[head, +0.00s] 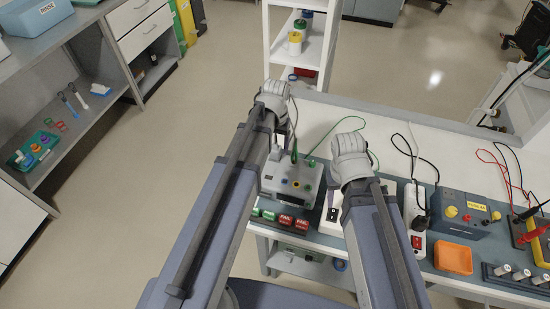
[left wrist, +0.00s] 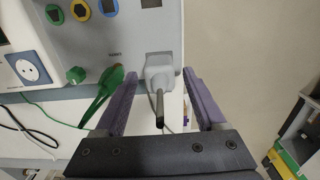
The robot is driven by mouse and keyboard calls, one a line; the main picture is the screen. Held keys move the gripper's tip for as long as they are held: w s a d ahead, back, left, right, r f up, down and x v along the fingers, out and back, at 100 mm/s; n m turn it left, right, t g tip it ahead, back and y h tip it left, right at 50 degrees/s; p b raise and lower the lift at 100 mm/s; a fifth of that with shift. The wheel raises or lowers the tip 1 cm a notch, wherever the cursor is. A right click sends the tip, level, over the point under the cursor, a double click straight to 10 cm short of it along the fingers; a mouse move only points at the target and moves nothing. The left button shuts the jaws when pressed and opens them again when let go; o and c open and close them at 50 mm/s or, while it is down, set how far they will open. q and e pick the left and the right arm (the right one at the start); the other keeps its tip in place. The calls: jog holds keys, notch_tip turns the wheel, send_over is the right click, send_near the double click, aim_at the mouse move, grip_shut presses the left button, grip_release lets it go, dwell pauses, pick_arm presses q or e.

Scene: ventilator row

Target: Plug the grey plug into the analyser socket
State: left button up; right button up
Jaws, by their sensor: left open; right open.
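The grey plug (left wrist: 158,72) is in the left wrist view, against the face of the grey analyser (left wrist: 150,30), with its dark cable hanging toward me. Its prongs and the socket behind it are hidden, so I cannot tell how deep it sits. My left gripper (left wrist: 158,84) is open, one finger on each side of the plug, with gaps visible.
A green plug (left wrist: 110,84) with a green lead is beside the grey plug. A white box with a round outlet (left wrist: 32,68) stands left of it. Red and green blocks (head: 286,220), a power strip (head: 416,215) and an orange tray (head: 453,258) are on the bench.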

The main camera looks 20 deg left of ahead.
pick_arm(q)
jog(key=shift+f+b, duration=0.35)
jog(key=shift+f, duration=0.45)
grip_shut()
dwell(1.0)
